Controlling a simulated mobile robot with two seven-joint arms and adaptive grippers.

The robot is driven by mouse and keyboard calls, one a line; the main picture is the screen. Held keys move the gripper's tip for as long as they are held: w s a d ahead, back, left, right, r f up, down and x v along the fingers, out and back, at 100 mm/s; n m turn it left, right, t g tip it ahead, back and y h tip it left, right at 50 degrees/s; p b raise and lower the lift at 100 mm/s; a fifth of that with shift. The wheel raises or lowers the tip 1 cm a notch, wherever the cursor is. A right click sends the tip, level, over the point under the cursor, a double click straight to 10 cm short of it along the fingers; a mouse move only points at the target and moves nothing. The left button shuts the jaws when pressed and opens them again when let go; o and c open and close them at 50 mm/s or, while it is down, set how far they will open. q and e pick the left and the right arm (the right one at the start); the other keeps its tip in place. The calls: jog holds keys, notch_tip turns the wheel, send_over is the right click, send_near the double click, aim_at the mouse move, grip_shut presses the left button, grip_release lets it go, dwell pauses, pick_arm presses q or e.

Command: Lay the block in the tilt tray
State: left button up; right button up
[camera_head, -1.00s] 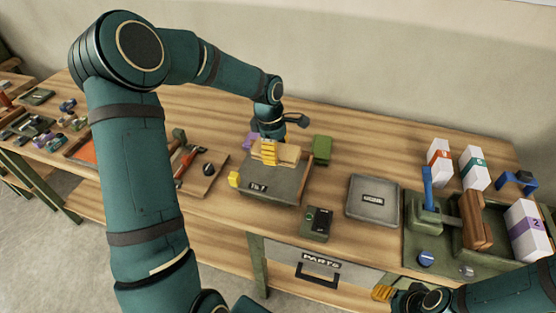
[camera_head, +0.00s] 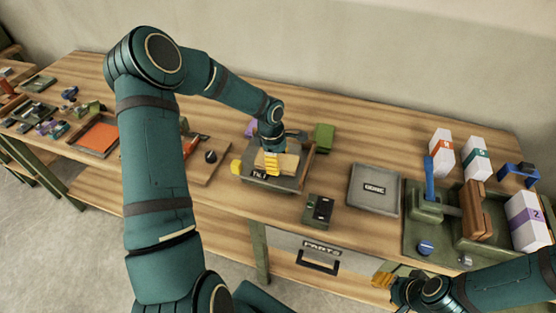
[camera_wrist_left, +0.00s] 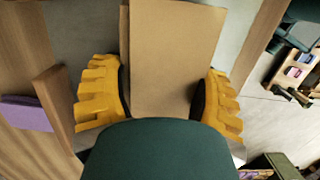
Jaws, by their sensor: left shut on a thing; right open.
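The tan block (camera_head: 289,162) is between the yellow fingers of my left gripper (camera_head: 271,163), over the tilt tray (camera_head: 287,182). The tray is grey with a wooden rim and a front label. In the left wrist view the block (camera_wrist_left: 175,45) lies lengthwise between the two fingers of my left gripper (camera_wrist_left: 160,95), with the grey tray surface (camera_wrist_left: 80,35) beside it. I cannot tell whether the block touches the tray floor. My right gripper (camera_head: 382,280) is open and empty at the front edge of the bench.
A green block (camera_head: 325,137) stands behind the tray at right. A purple block (camera_wrist_left: 25,113) lies outside the rim. A tool board (camera_head: 208,170) lies left.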

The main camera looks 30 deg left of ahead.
pick_arm(q)
jog(key=shift+f, duration=0.15)
jog(key=o, duration=1.3)
jog(key=shift+r, duration=0.25)
notch_tip(320, 180, up, 12)
jog(key=a, duration=0.1)
jog(key=shift+s+a, duration=0.25)
jog(key=shift+a, duration=0.1)
jog(key=shift+f, duration=0.15)
